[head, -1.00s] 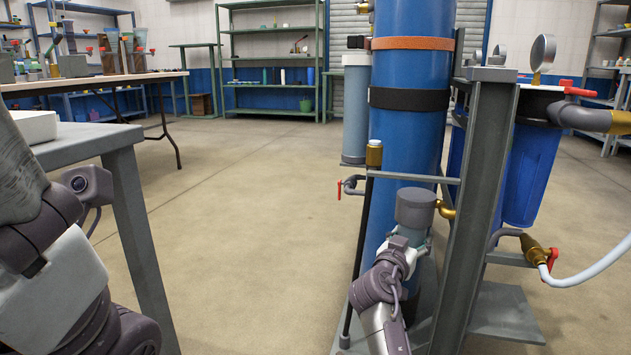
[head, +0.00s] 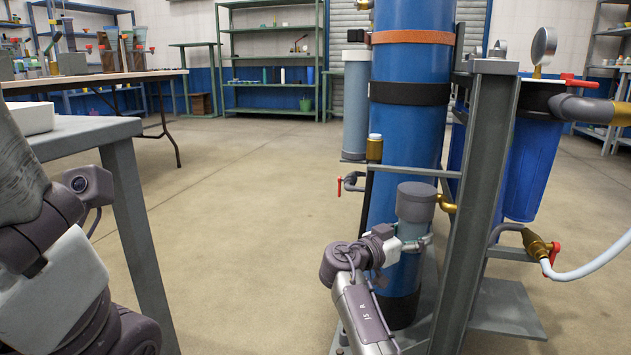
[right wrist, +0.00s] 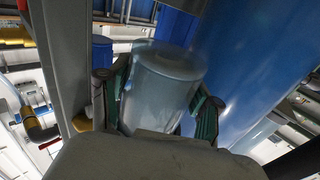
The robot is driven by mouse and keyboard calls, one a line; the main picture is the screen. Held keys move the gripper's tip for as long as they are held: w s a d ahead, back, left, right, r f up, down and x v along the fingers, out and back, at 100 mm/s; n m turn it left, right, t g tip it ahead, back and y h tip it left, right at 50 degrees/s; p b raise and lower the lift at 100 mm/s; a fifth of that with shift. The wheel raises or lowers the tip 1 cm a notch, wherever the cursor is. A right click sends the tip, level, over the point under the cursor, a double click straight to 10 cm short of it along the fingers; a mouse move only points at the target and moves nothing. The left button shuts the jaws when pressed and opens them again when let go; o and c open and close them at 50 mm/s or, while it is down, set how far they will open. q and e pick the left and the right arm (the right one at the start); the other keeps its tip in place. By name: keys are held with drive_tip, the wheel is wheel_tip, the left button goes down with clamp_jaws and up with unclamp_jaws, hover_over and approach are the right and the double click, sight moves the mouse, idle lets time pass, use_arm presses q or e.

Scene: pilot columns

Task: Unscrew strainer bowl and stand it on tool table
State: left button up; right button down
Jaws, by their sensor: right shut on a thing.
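The strainer hangs beside the big blue column, with a grey cap (head: 416,201) on a brass elbow. Its pale translucent bowl (head: 411,231) is below the cap, partly covered by my right gripper (head: 415,243). In the right wrist view the clear bowl (right wrist: 165,85) stands between the two green-padded fingers of my right gripper (right wrist: 163,100), which is shut on it. I see no gap between bowl and cap in the head view. A grey table (head: 84,133) at the left may be the tool table. My left arm shows at the left edge; its fingers are out of view.
A grey steel post (head: 480,200) stands close right of the strainer. The blue column (head: 405,140) is right behind it. A brass valve (head: 538,248) with a white hose is farther right. A white tray (head: 30,117) sits on the grey table. Open floor lies between table and column.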

drive_tip(key=shift+d+m+g+h, duration=0.15)
drive_tip(key=shift+m+g+h, duration=0.55)
drive_tip(key=shift+m+g, duration=0.45)
drive_tip(key=shift+g, duration=0.35)
drive_tip(key=shift+s+g, duration=0.1)
drive_tip(key=shift+g, duration=0.2)
drive_tip(key=shift+c, duration=0.9)
unclamp_jaws()
drive_tip(key=shift+d, duration=0.1)
drive_tip(key=shift+a, duration=0.25)
